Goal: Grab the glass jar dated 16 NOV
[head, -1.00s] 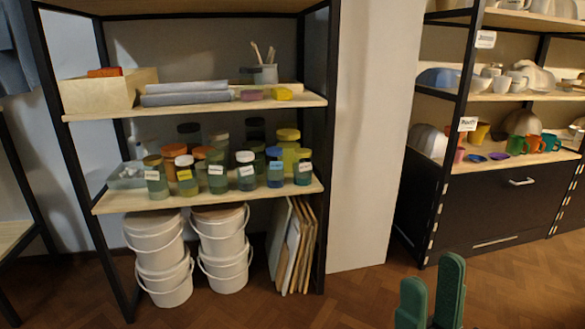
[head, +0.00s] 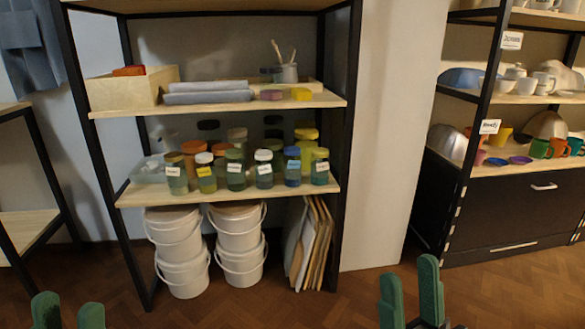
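Several glass jars stand in a front row on the middle shelf (head: 225,196), each with a small label too small to read, so I cannot tell which says 16 NOV. From left: a brown-lidded jar (head: 176,184), a white-lidded jar with a yellow label (head: 207,183), a green-lidded jar (head: 235,183), a white-lidded jar (head: 264,182), a blue-lidded jar (head: 292,180) and an olive-lidded jar (head: 320,179). More jars behind are partly hidden. My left gripper (head: 68,312) and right gripper (head: 410,295) are open and empty, low in the picture, away from the jars.
A wooden box (head: 125,92) and grey slabs (head: 205,97) lie on the shelf above. White buckets (head: 237,215) and leaning boards (head: 312,240) stand below. A black-framed rack with pottery and a dark cabinet (head: 515,208) is at right. The wooden floor in front is clear.

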